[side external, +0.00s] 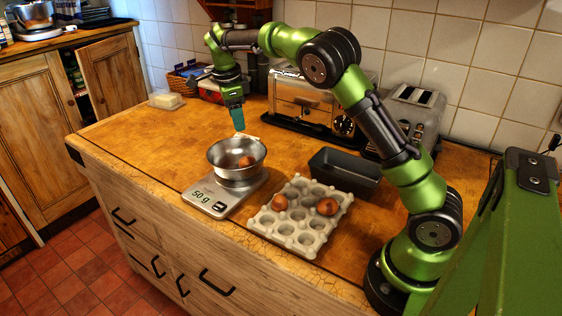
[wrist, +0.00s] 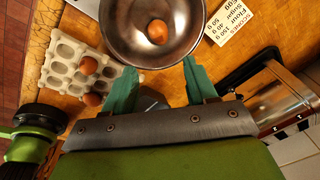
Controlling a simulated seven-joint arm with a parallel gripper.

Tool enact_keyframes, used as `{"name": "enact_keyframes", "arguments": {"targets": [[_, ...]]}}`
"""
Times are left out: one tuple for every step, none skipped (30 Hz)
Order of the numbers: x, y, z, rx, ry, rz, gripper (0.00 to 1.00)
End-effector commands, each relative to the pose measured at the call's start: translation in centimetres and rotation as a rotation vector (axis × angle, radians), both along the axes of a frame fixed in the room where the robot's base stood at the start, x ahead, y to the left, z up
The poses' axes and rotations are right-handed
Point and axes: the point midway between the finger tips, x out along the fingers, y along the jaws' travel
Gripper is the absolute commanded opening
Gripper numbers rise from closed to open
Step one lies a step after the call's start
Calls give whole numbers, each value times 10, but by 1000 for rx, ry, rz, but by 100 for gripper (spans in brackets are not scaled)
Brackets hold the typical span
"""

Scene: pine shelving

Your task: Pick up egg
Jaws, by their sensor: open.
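A brown egg (side external: 247,161) lies inside a steel bowl (side external: 225,151) on the kitchen scale (side external: 203,195), whose display reads 50 g. In the wrist view the egg (wrist: 157,31) rests in the bowl (wrist: 118,40), ahead of my fingers. Two more brown eggs sit in the egg tray (side external: 300,248): a left egg (side external: 280,202) and a right egg (side external: 327,206). They also show at the left of the wrist view, one egg (wrist: 88,66) above another egg (wrist: 92,99). My gripper (side external: 238,122) is above the bowl's far side. In the wrist view my gripper (wrist: 161,75) is open and empty.
A dark loaf tin (side external: 345,172) stands behind the egg tray. A printed card (wrist: 236,15) lies beside the bowl. The counter left of the scale is clear.

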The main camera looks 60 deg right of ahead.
Motion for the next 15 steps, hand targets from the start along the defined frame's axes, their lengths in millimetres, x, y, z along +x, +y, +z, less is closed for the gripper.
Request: {"name": "enact_keyframes", "arguments": {"targets": [[2,0,11,0,-27,-80,57],[2,2,13,3,-31,-122,57],[0,2,13,7,-32,-167,57],[-1,3,12,9,-31,-193,57],[-2,3,12,12,-31,-214,57],[-2,3,10,14,-31,-230,57],[-2,3,8,14,-32,-238,57],[-2,3,5,15,-32,-242,57],[-2,1,0,14,-32,-243,57],[-2,0,-6,14,-30,-243,57],[-2,-1,-12,14,-30,-242,57],[-3,-2,-20,16,-30,-241,57],[-3,-3,-27,15,-29,-242,57],[-3,-4,-34,15,-29,-242,57],[-3,-6,-43,16,-29,-242,57]]}}
